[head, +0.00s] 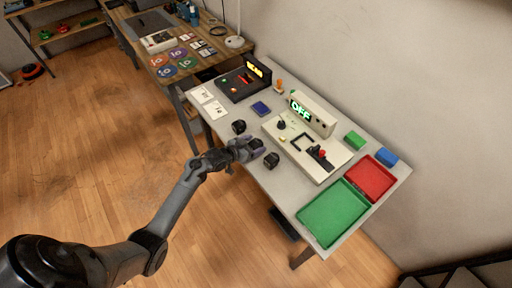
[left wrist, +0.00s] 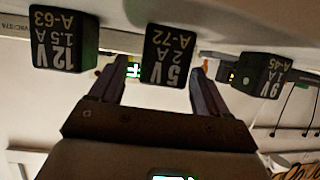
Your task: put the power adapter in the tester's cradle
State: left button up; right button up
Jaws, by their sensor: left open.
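Three black power adapters stand near the table's front edge: one at the back left (head: 239,126), one at my left gripper (head: 256,144), one to its right (head: 271,160). In the left wrist view their labels appear upside down: 12V A-63 (left wrist: 63,40), 5V A-72 (left wrist: 167,55) and 9V A-45 (left wrist: 258,75). My left gripper (head: 250,147) is open, its fingers on either side of the 5V adapter; I cannot tell if they touch it. My right gripper is not in view.
A red tray (head: 371,178) and green tray (head: 333,213) lie at the table's right end, near a green block (head: 354,140) and blue block (head: 387,157). A black device (head: 241,85) stands at the far left.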

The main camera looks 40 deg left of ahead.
pick_arm(q)
jog(key=shift+x, duration=0.8)
jog(key=shift+a, duration=0.1)
jog(key=c, duration=1.3)
jog(key=shift+r, duration=0.1)
jog(key=shift+r, duration=0.1)
